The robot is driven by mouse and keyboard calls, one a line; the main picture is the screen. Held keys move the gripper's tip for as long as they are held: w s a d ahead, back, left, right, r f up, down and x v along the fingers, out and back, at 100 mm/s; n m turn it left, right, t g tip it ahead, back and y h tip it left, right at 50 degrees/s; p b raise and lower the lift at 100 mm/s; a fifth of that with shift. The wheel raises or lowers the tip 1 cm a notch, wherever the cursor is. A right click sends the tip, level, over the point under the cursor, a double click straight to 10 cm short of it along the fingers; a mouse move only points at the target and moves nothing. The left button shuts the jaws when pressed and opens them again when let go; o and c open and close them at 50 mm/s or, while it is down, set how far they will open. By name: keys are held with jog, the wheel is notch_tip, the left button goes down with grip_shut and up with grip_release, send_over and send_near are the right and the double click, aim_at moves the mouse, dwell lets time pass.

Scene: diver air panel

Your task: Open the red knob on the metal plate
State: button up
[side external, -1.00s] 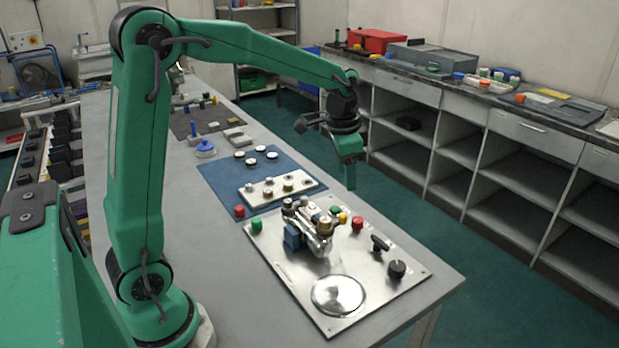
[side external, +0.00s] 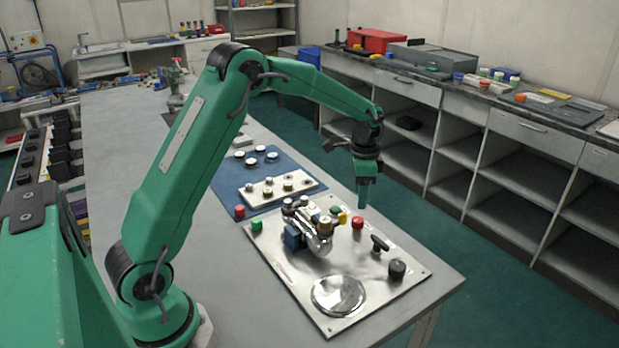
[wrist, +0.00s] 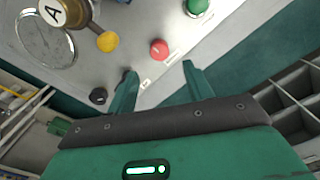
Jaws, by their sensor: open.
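The metal plate (side external: 290,265) lies on the near end of the bench. Its red knob (side external: 358,223) is a small round cap near the far right edge. My gripper (side external: 362,206) points down just above this knob and does not appear to touch it. In the wrist view my gripper (wrist: 158,70) is open and empty, with its two fingers apart. The red knob (wrist: 159,49) shows there between the lines of the fingers, slightly beyond their tips. One finger hides the other in the side view.
Close to the red knob are a yellow knob (wrist: 107,42), a green knob (wrist: 197,7), a black knob (wrist: 98,96) and a brass cap marked A (wrist: 60,11). A round gauge (side external: 339,295) lies near the plate's front. Another red piece (side external: 239,211) sits beyond the plate's left corner.

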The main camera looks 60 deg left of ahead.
aim_at(358, 219)
jog(key=shift+f, duration=3.8)
jog(key=c, duration=1)
jog(key=shift+o, duration=0.2)
